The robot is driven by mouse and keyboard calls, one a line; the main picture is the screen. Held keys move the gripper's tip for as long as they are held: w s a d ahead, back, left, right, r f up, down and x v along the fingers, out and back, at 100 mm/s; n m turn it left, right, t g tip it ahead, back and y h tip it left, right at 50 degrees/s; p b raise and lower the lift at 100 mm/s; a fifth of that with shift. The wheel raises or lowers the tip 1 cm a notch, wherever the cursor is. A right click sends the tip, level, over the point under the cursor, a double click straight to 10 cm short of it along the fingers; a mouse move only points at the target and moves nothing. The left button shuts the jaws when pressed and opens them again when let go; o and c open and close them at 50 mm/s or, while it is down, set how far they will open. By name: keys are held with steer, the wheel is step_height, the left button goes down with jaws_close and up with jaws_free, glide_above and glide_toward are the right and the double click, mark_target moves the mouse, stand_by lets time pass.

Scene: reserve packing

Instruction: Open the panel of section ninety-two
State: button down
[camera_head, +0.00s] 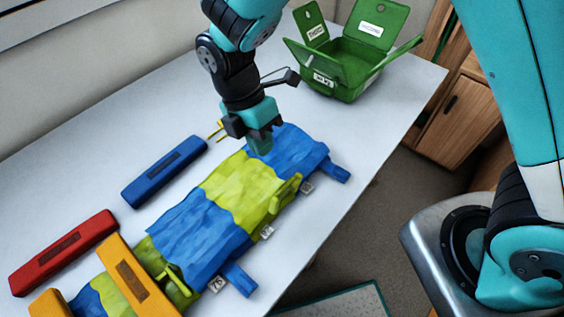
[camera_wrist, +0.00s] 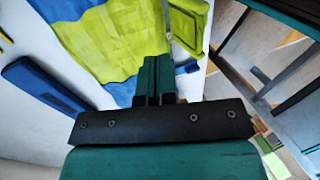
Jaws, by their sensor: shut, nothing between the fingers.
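A long rumpled strip of blue and yellow-green sections lies on the table, with small label tags along its right edge. One tag (camera_head: 216,284) appears to read 76; the middle tag (camera_head: 267,232) and far tag (camera_head: 307,187) are too small to read surely, so I cannot tell which section is ninety-two. A blue tab (camera_head: 240,279) and another blue tab (camera_head: 335,172) stick out at the edge.
A blue bar (camera_head: 165,172) and a red bar (camera_head: 63,252) lie left of the strip. A yellow bar (camera_head: 138,276) lies across its near end. An open green box (camera_head: 345,86) with labelled flaps stands at the far right. The table between is clear.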

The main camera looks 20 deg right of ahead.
mark_target(286, 194)
steer(key=shift+s+d+f+p, duration=0.35)
steer(key=shift+s+d+f, duration=0.35)
steer(key=shift+s+f, duration=0.3)
steer(key=shift+s+d+f+p, duration=0.35)
steer(key=shift+s+d+f, duration=0.35)
steer(key=shift+s+f, duration=0.3)
steer(key=shift+s+r, duration=0.1)
steer(key=shift+s, duration=0.05)
